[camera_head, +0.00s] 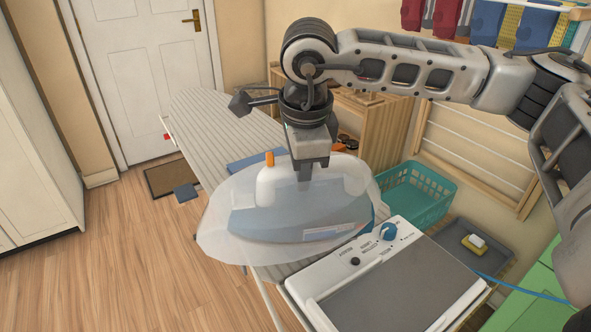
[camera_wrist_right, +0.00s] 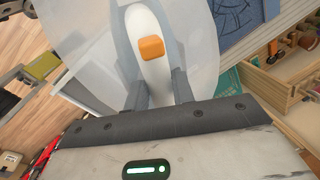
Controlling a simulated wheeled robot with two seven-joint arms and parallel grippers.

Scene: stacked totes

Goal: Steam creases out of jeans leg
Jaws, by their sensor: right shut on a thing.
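A steam iron (camera_head: 265,222) with a blue-grey body, white top and orange button hangs under my right gripper (camera_head: 305,178), over the near part of the striped ironing board (camera_head: 205,115). A pale translucent shape surrounds the iron and blurs its lower edge, so I cannot tell whether it touches anything.
A white steam station (camera_head: 340,262) with a blue knob stands at the board's near end. A teal basket (camera_head: 418,190), a wooden shelf (camera_head: 390,135) and a grey tray (camera_head: 465,262) lie to the right. The wooden floor at left is mostly open, with a brown mat (camera_head: 165,175).

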